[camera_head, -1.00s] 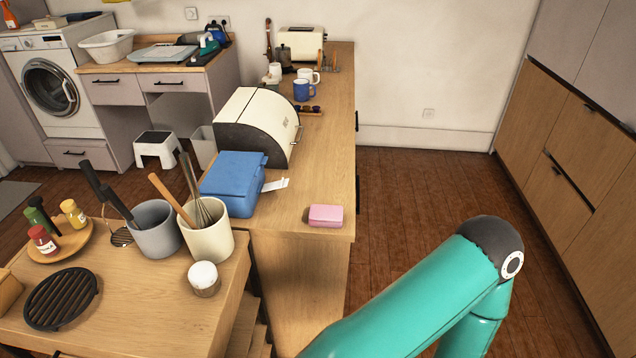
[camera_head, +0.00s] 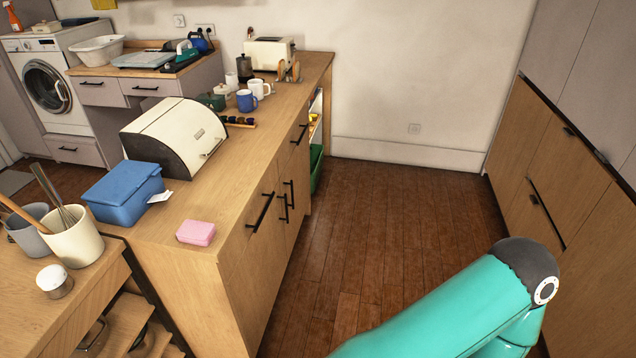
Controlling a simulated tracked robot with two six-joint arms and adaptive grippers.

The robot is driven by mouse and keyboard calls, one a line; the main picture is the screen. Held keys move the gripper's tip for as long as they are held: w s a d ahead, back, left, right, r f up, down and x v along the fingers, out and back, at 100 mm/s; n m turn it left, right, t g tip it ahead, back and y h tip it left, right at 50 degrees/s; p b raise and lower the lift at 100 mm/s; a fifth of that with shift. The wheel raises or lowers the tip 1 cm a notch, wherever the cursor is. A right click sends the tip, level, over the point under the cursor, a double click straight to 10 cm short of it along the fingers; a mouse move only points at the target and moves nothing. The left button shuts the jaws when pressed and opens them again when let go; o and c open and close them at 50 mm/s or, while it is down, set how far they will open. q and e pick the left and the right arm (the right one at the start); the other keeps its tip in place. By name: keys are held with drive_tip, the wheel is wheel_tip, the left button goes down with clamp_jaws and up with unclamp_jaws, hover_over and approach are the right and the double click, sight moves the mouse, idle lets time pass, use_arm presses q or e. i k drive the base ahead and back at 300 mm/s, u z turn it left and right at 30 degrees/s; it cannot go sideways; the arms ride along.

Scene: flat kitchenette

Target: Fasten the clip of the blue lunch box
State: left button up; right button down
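The blue lunch box (camera_head: 124,194) stands on the wooden counter at the left, near the counter's front end. Its lid lies on top. A white clip-like tab or paper (camera_head: 160,195) sticks out at its right side; I cannot tell which it is. The state of the clip is too small to make out. Neither gripper shows. Only a teal link of my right arm is in view at the lower right, over the floor and apart from the lunch box.
A pink block (camera_head: 196,233) lies right of the lunch box. A cream bread bin (camera_head: 175,135) stands behind it. A utensil pot (camera_head: 75,240) and a white-lidded jar (camera_head: 55,281) stand on the nearer unit. The floor (camera_head: 370,240) right of the counter is clear.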

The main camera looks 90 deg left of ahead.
sight(160, 197)
drive_tip(key=z, duration=0.1)
drive_tip(key=i, duration=1.55)
drive_tip(key=u, duration=1.55)
drive_tip(key=i, duration=0.2)
drive_tip(key=u, duration=1.85)
drive_tip(key=i, duration=0.2)
drive_tip(key=u, duration=1.9)
drive_tip(key=i, duration=1.05)
drive_tip(key=z, duration=0.6)
